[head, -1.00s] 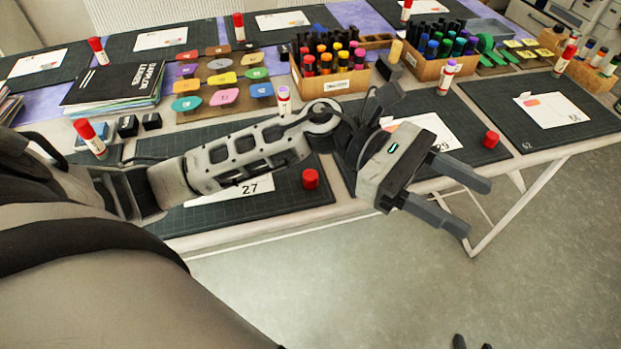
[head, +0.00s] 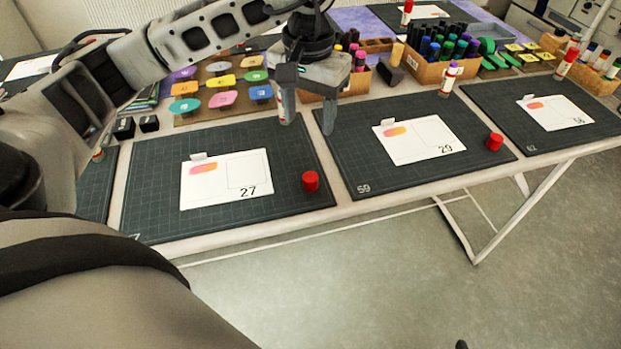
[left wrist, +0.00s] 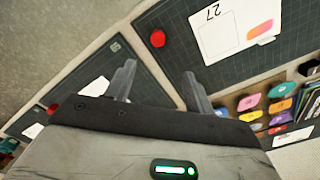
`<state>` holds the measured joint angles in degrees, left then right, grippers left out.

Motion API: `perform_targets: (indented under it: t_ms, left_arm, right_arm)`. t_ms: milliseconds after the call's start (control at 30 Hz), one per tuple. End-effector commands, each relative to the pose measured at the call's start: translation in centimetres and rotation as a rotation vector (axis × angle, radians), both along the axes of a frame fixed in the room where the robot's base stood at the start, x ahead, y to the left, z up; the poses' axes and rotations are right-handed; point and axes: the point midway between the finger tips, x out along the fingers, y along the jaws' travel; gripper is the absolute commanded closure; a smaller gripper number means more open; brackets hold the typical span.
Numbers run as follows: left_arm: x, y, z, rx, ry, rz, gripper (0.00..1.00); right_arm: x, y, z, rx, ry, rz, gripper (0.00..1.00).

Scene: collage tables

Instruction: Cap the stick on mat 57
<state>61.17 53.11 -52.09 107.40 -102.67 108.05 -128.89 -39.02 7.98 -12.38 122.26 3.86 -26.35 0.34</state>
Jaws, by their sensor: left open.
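Mat 57 (head: 225,145) is dark and gridded, bearing a white card marked 27 (head: 228,178). A red cap (head: 310,181) stands on its right part, near the front edge; it also shows in the left wrist view (left wrist: 158,39). My left gripper (head: 307,125) is open, fingers down, over the mat's far right corner, behind the cap. Its fingers also show in the left wrist view (left wrist: 158,72), spread with nothing seen held between them. My right gripper is not visible.
Mat 59 (head: 385,175) to the right holds card 29, a red cap (head: 494,142) and a purple-topped stick (head: 450,80). Coloured labels on a board (head: 200,107) and a marker box (head: 345,90) stand behind mat 57. The floor in front is open.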

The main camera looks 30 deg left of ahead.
Motion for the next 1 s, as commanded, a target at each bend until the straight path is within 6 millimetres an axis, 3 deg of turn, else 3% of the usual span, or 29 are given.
perform_targets:
  t_ms: [300,433,1000]
  left_arm:
    - [-0.2,0.0,-6.8,-0.001,0.008,0.001,0.46]
    - [-0.1,0.0,-8.8,-0.001,0.005,0.000,0.46]
    - [-0.3,-0.3,-10.7,-0.003,0.007,-0.001,0.46]
  right_arm:
    - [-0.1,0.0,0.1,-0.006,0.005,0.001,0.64]
    - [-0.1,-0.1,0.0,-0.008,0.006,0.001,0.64]
    - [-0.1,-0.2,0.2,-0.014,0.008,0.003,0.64]
